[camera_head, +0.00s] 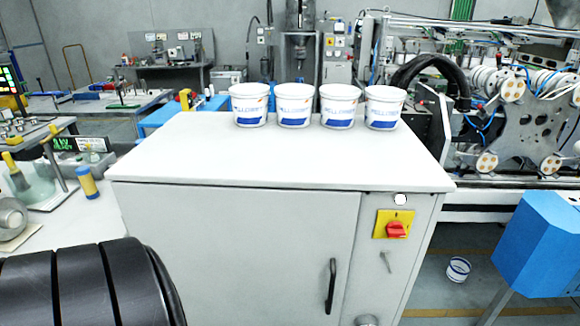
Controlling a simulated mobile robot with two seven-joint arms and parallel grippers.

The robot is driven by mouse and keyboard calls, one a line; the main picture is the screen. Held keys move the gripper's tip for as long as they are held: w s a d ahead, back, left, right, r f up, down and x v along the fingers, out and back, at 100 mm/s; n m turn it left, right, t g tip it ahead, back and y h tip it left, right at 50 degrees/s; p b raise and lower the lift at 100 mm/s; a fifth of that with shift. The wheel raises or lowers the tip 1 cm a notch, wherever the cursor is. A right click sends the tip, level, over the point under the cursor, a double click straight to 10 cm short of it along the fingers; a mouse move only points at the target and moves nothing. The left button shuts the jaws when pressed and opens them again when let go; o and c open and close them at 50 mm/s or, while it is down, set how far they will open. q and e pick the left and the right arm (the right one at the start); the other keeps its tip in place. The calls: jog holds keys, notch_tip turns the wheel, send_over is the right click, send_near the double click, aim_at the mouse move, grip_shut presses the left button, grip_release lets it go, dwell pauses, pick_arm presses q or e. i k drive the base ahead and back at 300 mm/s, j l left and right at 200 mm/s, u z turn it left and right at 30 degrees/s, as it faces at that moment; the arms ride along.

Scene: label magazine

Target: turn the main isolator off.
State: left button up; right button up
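The main isolator is a red rotary knob (396,230) on a yellow plate (381,222), on the front of a light grey cabinet (240,240), at its right side. The exact angle of the knob is too small to read. A black ribbed rounded part of my own arm fills the lower left corner. Neither gripper's fingers show, so nothing of their hold can be seen.
Several white buckets (295,105) with blue labels stand along the back of the cabinet top; its front part is clear. The cabinet door has a black handle (331,286). A key-like fitting (386,262) sits below the isolator. A blue box (543,245) stands at the right.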

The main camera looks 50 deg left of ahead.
aim_at(394, 230)
jog(key=l+u, duration=0.1)
jog(key=u, duration=0.4)
jog(key=l+u, duration=0.15)
jog(key=u, duration=0.3)
jog(key=l+u, duration=0.1)
jog(key=u, duration=0.4)
jog(key=k+l+u, duration=0.15)
jog(key=l+u, duration=0.15)
jog(key=l, duration=0.2)
jog(key=k+l+u, duration=0.25)
jog(key=l, duration=0.2)
jog(key=k+l+u, duration=0.15)
jog(key=l+u, duration=0.15)
jog(key=l, duration=0.15)
jog(key=k+l+u, duration=0.25)
jog(key=k+l, duration=0.55)
jog(key=l, duration=0.15)
